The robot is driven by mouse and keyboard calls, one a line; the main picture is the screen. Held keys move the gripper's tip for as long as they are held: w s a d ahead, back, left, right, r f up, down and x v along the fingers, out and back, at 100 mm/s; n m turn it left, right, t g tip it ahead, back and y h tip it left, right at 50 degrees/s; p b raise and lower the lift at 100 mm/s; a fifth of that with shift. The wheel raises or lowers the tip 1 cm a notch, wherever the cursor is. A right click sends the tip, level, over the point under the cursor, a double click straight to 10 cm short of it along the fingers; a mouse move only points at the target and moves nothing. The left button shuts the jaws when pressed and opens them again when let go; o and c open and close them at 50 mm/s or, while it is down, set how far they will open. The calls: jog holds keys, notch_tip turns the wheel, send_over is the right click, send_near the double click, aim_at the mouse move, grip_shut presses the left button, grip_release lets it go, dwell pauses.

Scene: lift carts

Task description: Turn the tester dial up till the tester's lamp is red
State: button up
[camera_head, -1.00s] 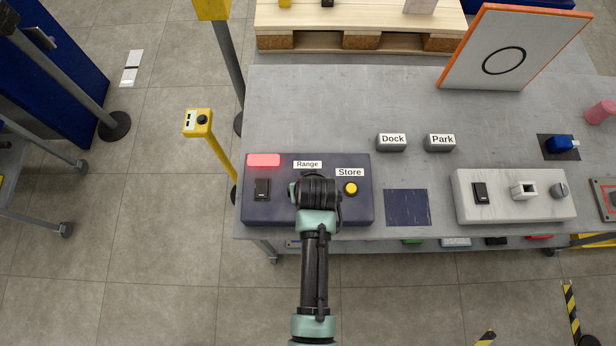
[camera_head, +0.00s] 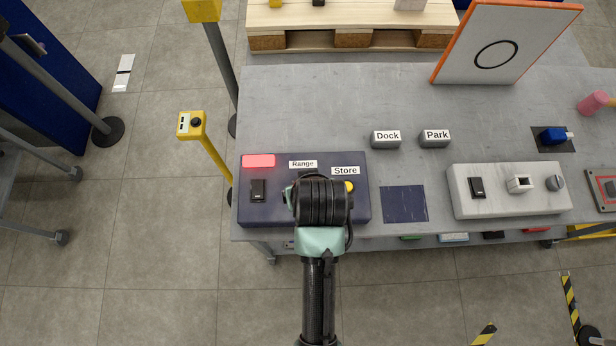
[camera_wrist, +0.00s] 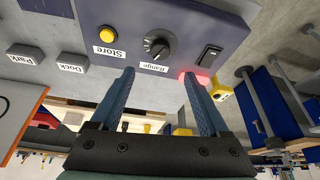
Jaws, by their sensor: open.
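The tester is a dark navy box (camera_head: 262,213) at the table's front left edge, with a lamp (camera_head: 258,160), a black rocker switch (camera_head: 258,190) and a yellow Store button (camera_head: 350,187). The lamp glows red; its glow also shows in the wrist view (camera_wrist: 195,76). The dial, a black knob with a pale pointer line, shows in the wrist view (camera_wrist: 157,46) beside the Range label (camera_wrist: 154,67); my wrist hides it in the head view. My gripper (camera_wrist: 158,74) is open and empty, its blue fingers apart from the dial, which appears between and beyond their tips.
A yellow post (camera_head: 192,125) stands left of the table. The tabletop behind the tester is mostly clear.

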jog(key=shift+v, duration=1.2)
jog(key=w+r+t, duration=0.6)
jog(key=w+r, duration=0.6)
jog(key=r, duration=0.4)
jog(key=w+r+m+t, duration=0.1)
jog(key=w+r+t, duration=0.15)
jog(key=r, duration=0.65)
jog(key=w+r+t, duration=0.1)
jog(key=r+t, duration=0.3)
jog(key=r, duration=0.5)
jog(key=s+r+t, duration=0.3)
jog(key=s+r, duration=0.1)
jog(key=r, duration=0.5)
jog(key=s+r+t, duration=0.3)
jog(key=r+t, duration=0.1)
jog(key=r, duration=0.6)
jog(key=s+r+t, duration=0.3)
jog(key=s+r, duration=0.1)
jog(key=r, duration=0.6)
jog(key=shift+s+a+m+h, duration=0.3)
jog(key=shift+m, duration=0.1)
jog(key=shift+t, duration=0.25)
